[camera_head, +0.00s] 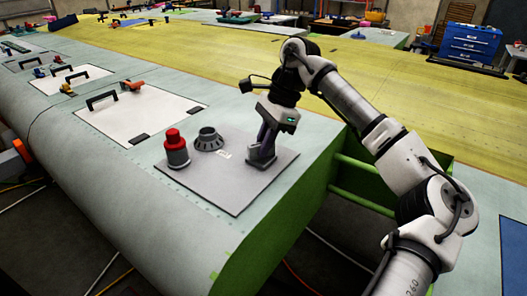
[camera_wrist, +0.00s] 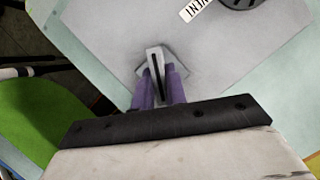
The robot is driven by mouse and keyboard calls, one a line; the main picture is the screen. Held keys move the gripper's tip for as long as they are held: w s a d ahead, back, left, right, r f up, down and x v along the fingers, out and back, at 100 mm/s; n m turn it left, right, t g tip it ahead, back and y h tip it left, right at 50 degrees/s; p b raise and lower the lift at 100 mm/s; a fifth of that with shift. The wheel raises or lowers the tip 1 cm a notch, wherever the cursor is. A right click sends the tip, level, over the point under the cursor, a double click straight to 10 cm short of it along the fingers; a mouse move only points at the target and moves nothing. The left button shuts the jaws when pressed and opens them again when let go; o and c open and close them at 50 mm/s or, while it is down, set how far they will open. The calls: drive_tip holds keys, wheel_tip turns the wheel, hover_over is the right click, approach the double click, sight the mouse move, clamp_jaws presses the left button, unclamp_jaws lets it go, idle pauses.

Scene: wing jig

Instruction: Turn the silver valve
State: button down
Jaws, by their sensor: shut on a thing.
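The silver valve (camera_wrist: 154,59) stands on the grey plate (camera_head: 225,192), near its right side. In the wrist view its pale head shows with a dark slot, between and beyond my purple fingers. My gripper (camera_head: 262,155) comes down from above and is shut on the valve. In the wrist view my gripper (camera_wrist: 160,90) has one finger on each side of it. In the head view the fingers and wrist hide most of the valve, so only its low grey base shows.
A red-topped grey cylinder (camera_head: 176,150) and a dark ribbed knob (camera_head: 209,139) stand left of my gripper on the same plate. A small white label (camera_head: 224,154) lies near the knob. The wing's edge drops off to the right, beside green framework (camera_head: 365,185).

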drive_tip(key=m+t+b, duration=0.1)
drive_tip(key=m+b, duration=0.1)
drive_tip(key=m, duration=0.1)
drive_tip(key=m+t+b, duration=0.1)
drive_tip(key=m+b, duration=0.2)
drive_tip(key=shift+s+f+t, duration=0.2)
drive_tip(key=shift+t, duration=0.1)
drive_tip(key=m+t+b, duration=0.1)
drive_tip(key=m, duration=0.2)
drive_tip(key=m+t+b, duration=0.1)
drive_tip(key=m+b, duration=0.1)
drive_tip(key=shift+s+r+m+b, duration=0.1)
drive_tip(key=shift+r+m+b, duration=0.1)
drive_tip(key=shift+m+b, duration=0.15)
drive_tip(key=shift+h, duration=0.3)
drive_tip(key=c, duration=1.4)
unclamp_jaws()
drive_tip(key=shift+c, duration=0.2)
drive_tip(key=v, duration=1.4)
drive_tip(key=shift+a+f, duration=0.1)
